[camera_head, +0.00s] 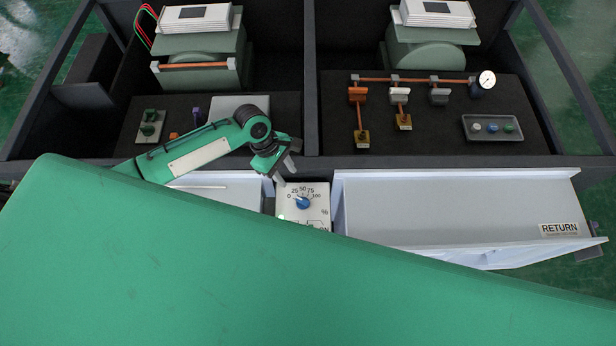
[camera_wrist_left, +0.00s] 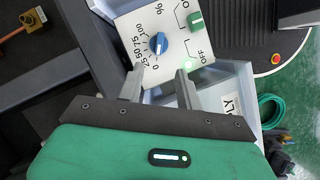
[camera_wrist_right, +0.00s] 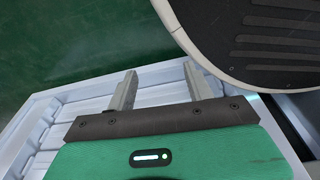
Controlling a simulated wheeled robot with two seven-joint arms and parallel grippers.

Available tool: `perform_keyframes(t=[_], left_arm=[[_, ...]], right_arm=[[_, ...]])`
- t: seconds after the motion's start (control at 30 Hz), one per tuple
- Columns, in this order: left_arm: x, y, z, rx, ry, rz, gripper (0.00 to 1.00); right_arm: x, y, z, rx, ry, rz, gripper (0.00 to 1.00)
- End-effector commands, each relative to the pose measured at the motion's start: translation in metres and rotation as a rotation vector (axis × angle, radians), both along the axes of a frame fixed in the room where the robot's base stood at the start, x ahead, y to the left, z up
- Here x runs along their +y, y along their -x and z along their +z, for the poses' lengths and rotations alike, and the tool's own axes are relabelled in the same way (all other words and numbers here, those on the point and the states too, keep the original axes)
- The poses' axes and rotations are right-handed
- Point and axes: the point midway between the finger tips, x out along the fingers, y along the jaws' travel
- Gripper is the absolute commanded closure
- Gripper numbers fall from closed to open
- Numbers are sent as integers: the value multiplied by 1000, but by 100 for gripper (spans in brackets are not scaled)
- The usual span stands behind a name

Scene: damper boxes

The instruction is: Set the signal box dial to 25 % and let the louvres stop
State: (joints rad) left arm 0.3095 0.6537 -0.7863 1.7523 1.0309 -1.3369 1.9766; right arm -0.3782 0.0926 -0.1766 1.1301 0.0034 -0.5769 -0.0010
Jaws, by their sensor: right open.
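The white signal box (camera_head: 316,211) stands between two white trays in the head view, its lower part hidden by a large green surface. Its blue dial (camera_head: 303,203) has a scale from 0 to 100 %; the exact pointer setting is too small to read. The dial (camera_wrist_left: 158,43) also shows in the left wrist view, beyond and between the fingertips, apart from them. My left gripper (camera_head: 283,170) is open and empty, above the box's upper left edge. My right gripper (camera_wrist_right: 160,75) is open and empty over a pale tray; the head view does not show it.
In the left wrist view, a green switch (camera_wrist_left: 196,22) and a glowing green lamp (camera_wrist_left: 187,65) sit beside the dial. The RETURN tray (camera_head: 450,215) is empty on the right. Behind are dark bays with damper units, copper rods and a gauge (camera_head: 487,79).

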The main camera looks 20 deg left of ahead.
Motion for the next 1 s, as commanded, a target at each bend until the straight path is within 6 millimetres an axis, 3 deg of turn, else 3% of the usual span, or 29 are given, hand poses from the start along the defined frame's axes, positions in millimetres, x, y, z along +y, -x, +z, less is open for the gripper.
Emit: perform_keyframes(t=[0.27,0.7,1.0], left_arm=[[-6,1,-22,16,-3,24,65],[-39,10,-105,15,-5,22,65],[-49,13,-127,13,-3,22,65]], right_arm=[[1,0,-1,1,-2,-1,47],[9,-23,20,-3,-8,-6,47],[12,-30,29,-1,-10,-8,47]])
